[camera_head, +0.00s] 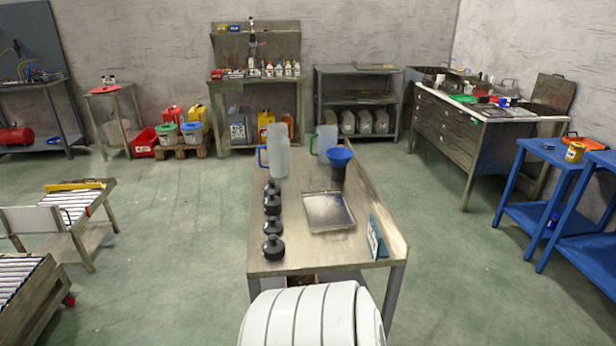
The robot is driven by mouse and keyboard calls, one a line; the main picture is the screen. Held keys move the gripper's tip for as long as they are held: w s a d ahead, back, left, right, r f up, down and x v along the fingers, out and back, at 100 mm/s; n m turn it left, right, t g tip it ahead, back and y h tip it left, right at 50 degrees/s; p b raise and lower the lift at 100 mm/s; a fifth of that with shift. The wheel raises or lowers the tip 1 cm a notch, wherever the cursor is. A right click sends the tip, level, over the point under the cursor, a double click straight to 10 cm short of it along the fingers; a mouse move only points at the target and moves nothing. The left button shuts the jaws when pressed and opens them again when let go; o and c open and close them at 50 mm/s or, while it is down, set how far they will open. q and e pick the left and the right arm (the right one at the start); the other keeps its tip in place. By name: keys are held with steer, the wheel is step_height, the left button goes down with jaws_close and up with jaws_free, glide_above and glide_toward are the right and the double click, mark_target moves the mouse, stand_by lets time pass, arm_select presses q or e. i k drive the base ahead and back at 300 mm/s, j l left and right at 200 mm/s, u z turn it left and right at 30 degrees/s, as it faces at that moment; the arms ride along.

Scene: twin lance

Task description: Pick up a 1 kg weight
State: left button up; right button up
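Several small black weights with knobs stand in a row along the left side of the wooden table in front of me. The nearest black weight (273,247) is close to the table's front left corner; another black weight (272,228) stands just behind it. Their mass markings are too small to read. The table (300,255) has a raised right edge. Neither of my grippers shows in the head view.
A square metal tray (328,211), a blue funnel (339,160) on a dark holder, clear jugs (277,152) and a small upright sign (377,238) share the table. Roller conveyors (70,205) stand left, blue tables (545,155) right. Green floor is open on both sides.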

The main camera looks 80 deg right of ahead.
mark_target(273, 249)
steer(key=z, duration=2.4)
steer(key=u, duration=0.25)
steer(key=i+l+u, duration=0.3)
steer(key=l, duration=0.3)
steer(key=l+u, duration=0.25)
steer(key=l, duration=0.35)
steer(key=i+l+u, duration=0.1)
steer(key=l+u, duration=0.2)
steer(key=l, duration=0.35)
